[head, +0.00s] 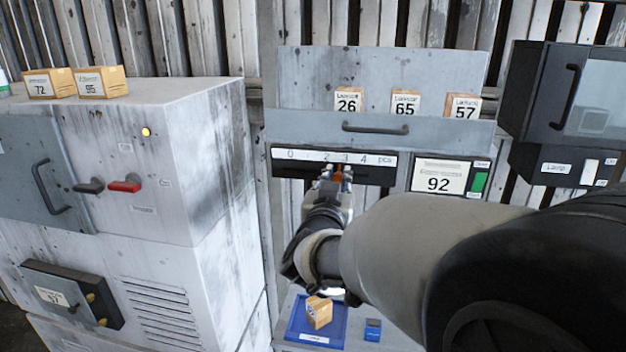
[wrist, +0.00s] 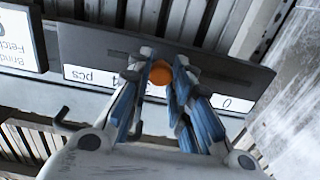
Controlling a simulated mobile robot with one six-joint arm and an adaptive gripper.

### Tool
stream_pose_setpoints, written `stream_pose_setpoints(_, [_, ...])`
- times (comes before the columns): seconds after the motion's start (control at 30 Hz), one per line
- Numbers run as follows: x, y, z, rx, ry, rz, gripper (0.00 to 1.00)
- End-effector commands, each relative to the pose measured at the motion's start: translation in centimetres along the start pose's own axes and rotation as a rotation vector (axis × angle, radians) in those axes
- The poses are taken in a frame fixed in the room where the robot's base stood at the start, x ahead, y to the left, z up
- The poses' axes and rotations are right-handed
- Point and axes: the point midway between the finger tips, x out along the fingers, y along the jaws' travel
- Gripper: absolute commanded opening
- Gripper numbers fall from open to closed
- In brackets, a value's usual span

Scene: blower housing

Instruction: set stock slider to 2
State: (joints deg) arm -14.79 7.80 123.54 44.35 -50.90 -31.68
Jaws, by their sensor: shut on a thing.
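The stock slider is a dark panel (head: 285,168) with a white scale strip (head: 305,155) reading 0, 2, 3, 4 and pcs; I cannot make out a 1. Its orange knob (head: 338,173) appears below the strip, between the 2 and the 3, partly covered by my fingers. My gripper (head: 337,178) is shut on this knob. In the wrist view the round orange knob (wrist: 159,73) sits between the blue-grey fingers (wrist: 158,88), which hide the middle numbers of the strip there.
A display reading 92 (head: 438,178) with a green switch (head: 479,182) is right of the slider. A grey handle (head: 375,128) is above it. Below are a blue tray (head: 300,325) with a small box (head: 319,312) in it. A grey cabinet (head: 215,140) stands left.

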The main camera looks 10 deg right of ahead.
Motion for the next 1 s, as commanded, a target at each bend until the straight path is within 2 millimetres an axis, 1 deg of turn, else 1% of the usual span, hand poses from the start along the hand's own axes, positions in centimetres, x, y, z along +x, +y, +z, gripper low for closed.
stream_pose_setpoints(0.03, [0.0,-1.2,-0.2,0.0,0.0,-0.007,0.0])
stream_pose_setpoints(0.13, [-0.1,-2.5,-0.2,-0.001,0.0,-0.005,0.0])
stream_pose_setpoints(0.2, [-0.1,-2.8,-0.1,0.0,0.0,-0.002,0.0])
stream_pose_setpoints(0.4, [-0.1,-2.7,0.0,0.0,0.0,-0.001,0.0])
stream_pose_setpoints(0.43, [-0.1,-2.7,-0.1,0.001,0.0,-0.001,0.2])
stream_pose_setpoints(0.5, [-0.1,-2.7,-0.1,0.001,0.0,-0.001,0.25])
stream_pose_setpoints(0.73, [-0.1,-2.6,-0.1,0.001,0.0,-0.001,0.4])
stream_pose_setpoints(1.0, [-0.1,-2.6,-0.1,0.0,0.0,-0.001,0.4])
